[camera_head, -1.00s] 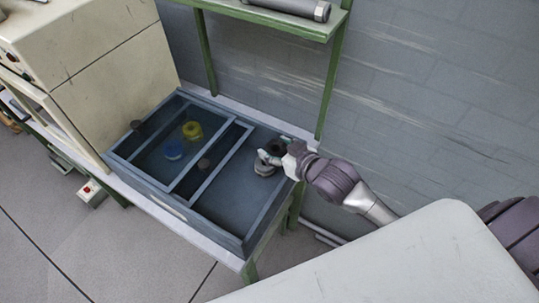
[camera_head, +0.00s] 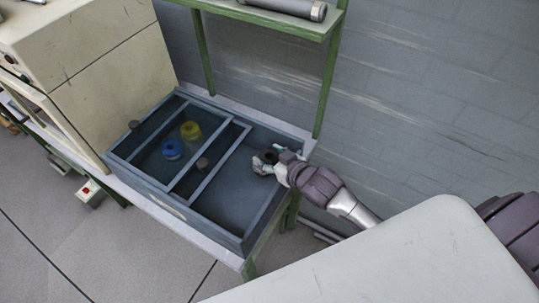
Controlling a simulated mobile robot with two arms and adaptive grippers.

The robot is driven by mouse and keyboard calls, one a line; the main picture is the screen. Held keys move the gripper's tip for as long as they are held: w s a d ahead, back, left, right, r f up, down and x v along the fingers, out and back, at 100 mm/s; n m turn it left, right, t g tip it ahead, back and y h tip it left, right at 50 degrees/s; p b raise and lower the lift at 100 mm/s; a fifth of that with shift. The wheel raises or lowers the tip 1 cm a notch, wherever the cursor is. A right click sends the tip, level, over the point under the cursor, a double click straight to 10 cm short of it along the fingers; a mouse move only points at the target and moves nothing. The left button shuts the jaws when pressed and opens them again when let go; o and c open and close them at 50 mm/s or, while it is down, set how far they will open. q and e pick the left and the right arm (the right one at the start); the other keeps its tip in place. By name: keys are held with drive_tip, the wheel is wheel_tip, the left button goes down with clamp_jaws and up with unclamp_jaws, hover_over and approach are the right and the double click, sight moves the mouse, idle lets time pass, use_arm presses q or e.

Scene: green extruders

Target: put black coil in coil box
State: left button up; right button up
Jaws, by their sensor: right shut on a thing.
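The coil box (camera_head: 225,237) is a wide blue-grey box on a green-legged table. Its left part is under framed see-through panels, and its right part is open. My right gripper (camera_head: 266,162) is over the far right corner of the open part. It is shut on the black coil (camera_head: 269,156), which shows as a small dark ring mostly hidden by the fingers. I cannot tell whether the coil touches the box floor. My left gripper is out of view.
A yellow coil (camera_head: 190,131) and a blue coil (camera_head: 172,149) lie under the panels. Dark knobs (camera_head: 203,163) sit on the panel frames. A green shelf post (camera_head: 329,85) stands behind the box. A beige cabinet (camera_head: 115,70) is at the left. The open part's front is clear.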

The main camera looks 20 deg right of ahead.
drive_tip(key=shift+s+f, duration=0.25)
drive_tip(key=shift+f, duration=0.3)
drive_tip(key=o, duration=1.2)
drive_tip(key=shift+s+f, duration=0.1)
drive_tip(key=shift+f, duration=0.15)
drive_tip(key=shift+o, duration=0.2)
drive_tip(key=shift+r, duration=0.25)
drive_tip(key=r+v, duration=0.1)
drive_tip(key=v, duration=1.1)
drive_tip(key=shift+w+r+b, duration=0.2)
drive_tip(key=shift+w+b, duration=0.1)
drive_tip(key=shift+b, duration=0.15)
